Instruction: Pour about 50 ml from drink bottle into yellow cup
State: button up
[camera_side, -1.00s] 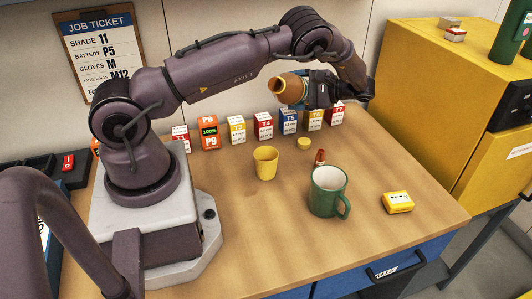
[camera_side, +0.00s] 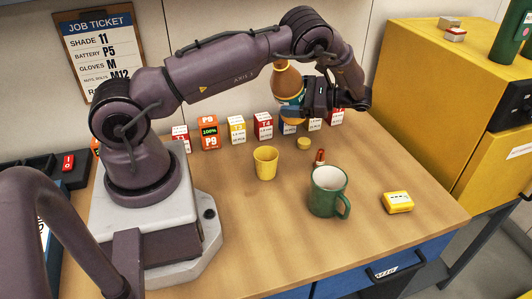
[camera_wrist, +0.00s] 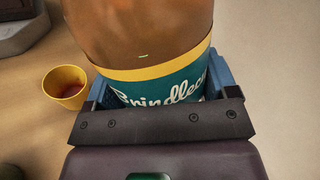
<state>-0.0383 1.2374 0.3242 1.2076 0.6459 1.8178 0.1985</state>
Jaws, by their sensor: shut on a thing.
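The drink bottle (camera_side: 289,86) is brown with a teal and yellow label, and it is held above the table, close to upright. The label also shows close up in the wrist view (camera_wrist: 165,88). My gripper (camera_side: 300,96) is shut around the bottle at its label. The bottle's mouth is hidden behind my arm in the side view. The yellow cup (camera_side: 265,163) stands upright on the table, below and to the left of the bottle. In the wrist view the cup (camera_wrist: 66,88) shows some reddish liquid at its bottom.
A green mug (camera_side: 328,193) stands right of the cup. A small yellow cap (camera_side: 303,143), a red-brown small item (camera_side: 320,157) and a yellow box (camera_side: 397,202) lie on the table. Several labelled boxes (camera_side: 237,129) line the back. The front middle is clear.

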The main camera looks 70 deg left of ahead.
jog(key=f+m, duration=0.2)
jog(key=f, duration=0.1)
jog(key=s+d+f+m+g, duration=0.1)
jog(key=shift+f, duration=0.25)
jog(key=shift+s+d+f+m+g, duration=0.1)
jog(key=shift+s+d+m+g, duration=0.05)
jog(key=shift+m, duration=0.35)
jog(key=shift+s+d+f+m+g, duration=0.1)
jog(key=shift+d+m+g, duration=0.05)
jog(key=shift+m, duration=0.35)
dwell(1.9)
